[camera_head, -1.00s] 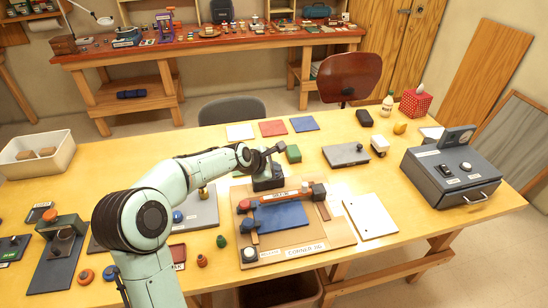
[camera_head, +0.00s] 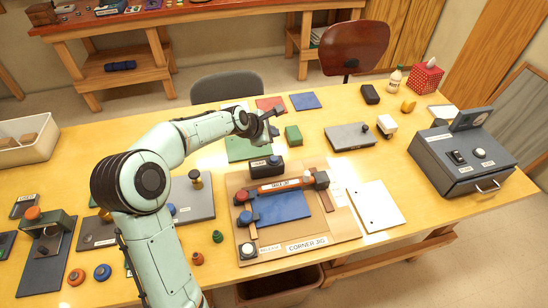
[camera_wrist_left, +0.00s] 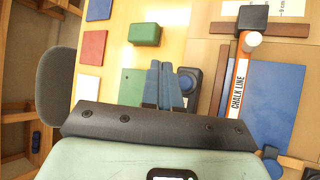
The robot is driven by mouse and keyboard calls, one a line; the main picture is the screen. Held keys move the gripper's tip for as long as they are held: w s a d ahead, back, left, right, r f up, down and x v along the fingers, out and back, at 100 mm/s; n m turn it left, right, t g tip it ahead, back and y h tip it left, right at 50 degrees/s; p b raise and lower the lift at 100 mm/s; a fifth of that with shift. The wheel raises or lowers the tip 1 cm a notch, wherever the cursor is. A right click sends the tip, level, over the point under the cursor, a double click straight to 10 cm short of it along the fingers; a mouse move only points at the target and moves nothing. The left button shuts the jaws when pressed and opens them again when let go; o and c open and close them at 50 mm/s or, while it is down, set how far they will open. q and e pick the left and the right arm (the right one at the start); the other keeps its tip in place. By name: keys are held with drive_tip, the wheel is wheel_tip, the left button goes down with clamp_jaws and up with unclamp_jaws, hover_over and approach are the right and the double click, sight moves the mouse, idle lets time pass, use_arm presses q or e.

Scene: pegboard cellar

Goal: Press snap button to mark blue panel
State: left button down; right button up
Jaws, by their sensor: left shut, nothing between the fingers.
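A blue panel (camera_head: 282,209) lies in the wooden corner jig (camera_head: 335,226) on the yellow table. An orange chalk line bar (camera_head: 279,186) lies across its far edge; the panel (camera_wrist_left: 272,100) and the bar (camera_wrist_left: 236,88) also show in the wrist view. A black block with a blue round knob (camera_head: 263,166) stands just behind the jig; its label is too small to read. A white round button (camera_head: 248,250) sits at the jig's near left corner. My left gripper (camera_head: 273,114) is shut and empty, beyond the black block and apart from it. My right gripper is out of view.
A green block (camera_head: 293,134) stands right of my gripper, and a green sheet (camera_head: 240,150) lies below my arm. A grey plate (camera_head: 350,137), a white board (camera_head: 378,206) and a dark box with a handle (camera_head: 462,160) are to the right. Several small knobs stand left.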

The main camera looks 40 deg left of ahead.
sight(272, 160)
use_arm(q)
drive_tip(key=shift+f+b, duration=1.85)
drive_tip(key=shift+f, duration=2.55)
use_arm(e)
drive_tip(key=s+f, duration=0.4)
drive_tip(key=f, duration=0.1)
use_arm(q)
drive_tip(key=shift+w, duration=0.1)
drive_tip(key=shift+f, duration=0.1)
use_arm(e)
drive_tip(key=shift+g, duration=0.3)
use_arm(q)
drive_tip(key=shift+f, duration=0.25)
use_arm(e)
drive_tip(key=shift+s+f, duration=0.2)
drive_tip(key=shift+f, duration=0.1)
